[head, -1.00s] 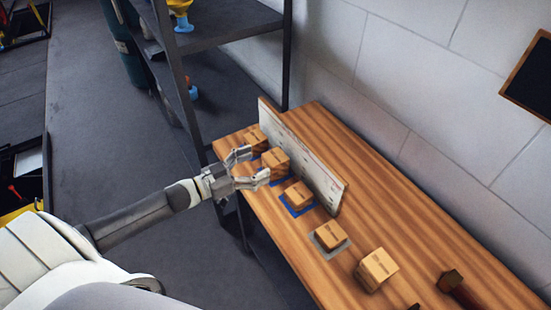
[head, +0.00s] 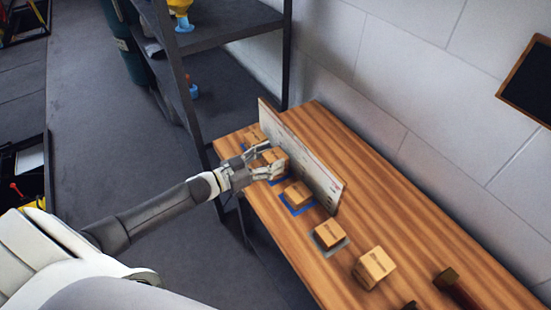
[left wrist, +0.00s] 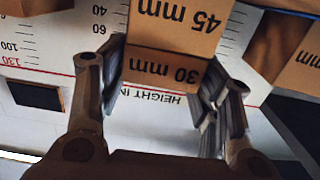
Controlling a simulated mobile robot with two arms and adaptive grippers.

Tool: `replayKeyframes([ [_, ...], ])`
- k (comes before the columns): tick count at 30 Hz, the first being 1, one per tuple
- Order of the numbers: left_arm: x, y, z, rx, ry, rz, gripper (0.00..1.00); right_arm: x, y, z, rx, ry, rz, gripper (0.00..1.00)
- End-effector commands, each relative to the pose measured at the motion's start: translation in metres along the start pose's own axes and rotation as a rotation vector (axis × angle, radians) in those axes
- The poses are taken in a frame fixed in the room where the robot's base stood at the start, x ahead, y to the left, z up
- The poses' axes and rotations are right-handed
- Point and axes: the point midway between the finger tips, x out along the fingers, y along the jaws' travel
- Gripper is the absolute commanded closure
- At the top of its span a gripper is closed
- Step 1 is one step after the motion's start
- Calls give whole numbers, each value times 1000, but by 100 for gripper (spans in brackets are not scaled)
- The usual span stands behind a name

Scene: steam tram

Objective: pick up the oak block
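Several similar wooden blocks stand in a row on the table (head: 420,235), beside an upright white height board (head: 318,172). I cannot tell by wood which is oak. My left gripper (head: 268,160) is at the second block from the far end (head: 281,158), one finger on each side of it, partly hiding it. In the left wrist view a block marked "45 mm" and "30 mm" (left wrist: 165,68) lies between the fingertips (left wrist: 160,95). The fingers are apart and very near its sides; firm contact cannot be told. My right gripper is not in view.
Nearer blocks sit on a blue-edged square (head: 297,194), on a grey square (head: 329,235) and on bare wood (head: 374,267). A mallet-like tool (head: 457,288) lies at the near right. A dark shelf (head: 235,25) stands behind the table's far end.

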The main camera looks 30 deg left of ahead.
Motion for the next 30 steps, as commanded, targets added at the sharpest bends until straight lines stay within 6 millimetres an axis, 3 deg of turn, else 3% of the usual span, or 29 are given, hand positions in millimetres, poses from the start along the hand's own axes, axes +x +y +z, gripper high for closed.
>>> replayKeyframes([
  [1,0,0,0,0,0,0,53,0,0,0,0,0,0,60],
  [6,0,0,0,0,0,0,72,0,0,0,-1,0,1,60],
  [17,-1,-1,-5,2,0,0,72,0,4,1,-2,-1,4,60],
  [24,-2,0,-31,3,1,3,72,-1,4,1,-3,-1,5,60],
  [30,-14,19,-54,-1,-1,3,72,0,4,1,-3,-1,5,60],
])
